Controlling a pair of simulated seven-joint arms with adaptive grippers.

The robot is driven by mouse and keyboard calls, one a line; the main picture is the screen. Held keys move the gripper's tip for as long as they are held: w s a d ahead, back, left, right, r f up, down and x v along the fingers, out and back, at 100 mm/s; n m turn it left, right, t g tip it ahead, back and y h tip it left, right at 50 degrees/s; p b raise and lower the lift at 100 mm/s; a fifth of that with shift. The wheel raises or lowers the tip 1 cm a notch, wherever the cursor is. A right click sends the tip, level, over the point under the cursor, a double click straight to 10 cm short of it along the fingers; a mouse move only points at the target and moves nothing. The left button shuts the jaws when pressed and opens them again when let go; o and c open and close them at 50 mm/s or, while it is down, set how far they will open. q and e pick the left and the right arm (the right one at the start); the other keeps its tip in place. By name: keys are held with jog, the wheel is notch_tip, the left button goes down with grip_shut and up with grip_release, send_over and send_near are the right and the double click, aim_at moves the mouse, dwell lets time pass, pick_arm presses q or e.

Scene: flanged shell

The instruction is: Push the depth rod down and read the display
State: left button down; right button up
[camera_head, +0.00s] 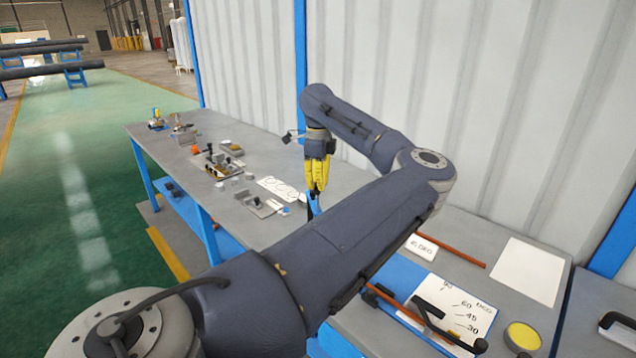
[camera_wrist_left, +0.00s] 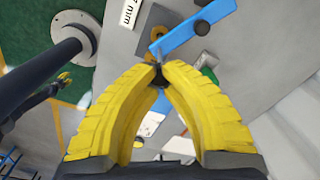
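My left gripper (camera_head: 318,188) has yellow fingers that point down over the grey bench. In the left wrist view its tips (camera_wrist_left: 160,66) are nearly together around a small dark knob (camera_wrist_left: 158,77). A blue piece (camera_head: 313,204) shows just below the fingers in the head view. The rod's lower end is hidden. A white card with "mm" lettering (camera_wrist_left: 131,12) lies nearby; no display reading is legible. My right gripper is not in view.
Small fixtures and metal parts (camera_head: 215,160) stand along the bench to the left. A white sheet with circles (camera_head: 278,188) lies near the gripper. An angle board (camera_head: 450,308) and a yellow disc (camera_head: 523,336) are at right. A corrugated wall (camera_head: 450,80) closes the back.

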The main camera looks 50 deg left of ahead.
aim_at(318, 194)
pick_arm(q)
jog(key=shift+f, duration=1.7)
jog(key=shift+r, duration=0.15)
dwell(0.6)
jog(key=shift+r, duration=0.85)
